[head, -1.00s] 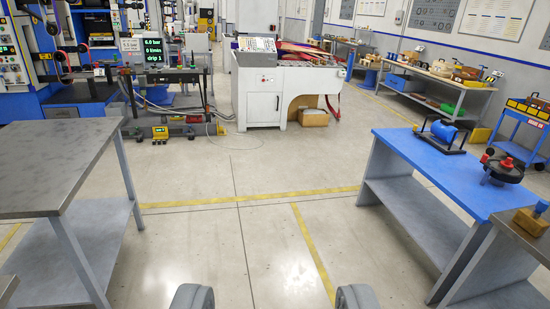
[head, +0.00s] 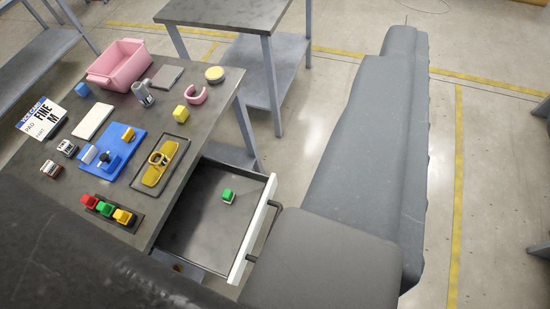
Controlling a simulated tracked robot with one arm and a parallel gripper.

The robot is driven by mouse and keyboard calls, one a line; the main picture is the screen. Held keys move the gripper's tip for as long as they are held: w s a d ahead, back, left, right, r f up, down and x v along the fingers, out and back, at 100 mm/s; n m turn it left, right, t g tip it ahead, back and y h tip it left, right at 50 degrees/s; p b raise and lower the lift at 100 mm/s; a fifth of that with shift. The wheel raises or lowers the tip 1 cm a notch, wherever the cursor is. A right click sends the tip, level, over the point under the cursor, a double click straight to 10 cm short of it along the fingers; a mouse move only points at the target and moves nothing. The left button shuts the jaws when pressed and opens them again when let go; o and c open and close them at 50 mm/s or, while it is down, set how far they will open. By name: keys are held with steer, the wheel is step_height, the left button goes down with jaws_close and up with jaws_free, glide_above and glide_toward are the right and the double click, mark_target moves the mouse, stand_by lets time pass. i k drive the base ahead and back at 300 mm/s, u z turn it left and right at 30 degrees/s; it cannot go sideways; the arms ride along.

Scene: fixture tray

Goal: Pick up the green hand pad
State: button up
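Another green pad (head: 105,210) sits between a red pad (head: 89,201) and a yellow pad (head: 124,217) in a dark rack on the bench top. I cannot tell from this view which green one the task names. My gripper does not show clearly in the view, so its fingers and its distance to the pads cannot be seen.
The bench top (head: 62,180) holds a pink bin (head: 120,65), a blue tray (head: 112,150), a yellow tool in a dark tray (head: 160,160) and several small items. The drawer's white front (head: 254,230) juts out close to grey parts of my body. Open floor lies at the right.

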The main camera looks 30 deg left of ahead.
mark_target(228, 196)
steer(key=u, duration=1.5)
steer(key=k, duration=1.7)
steer(key=z, duration=0.45)
steer(key=i, duration=1)
steer(key=u, duration=0.05)
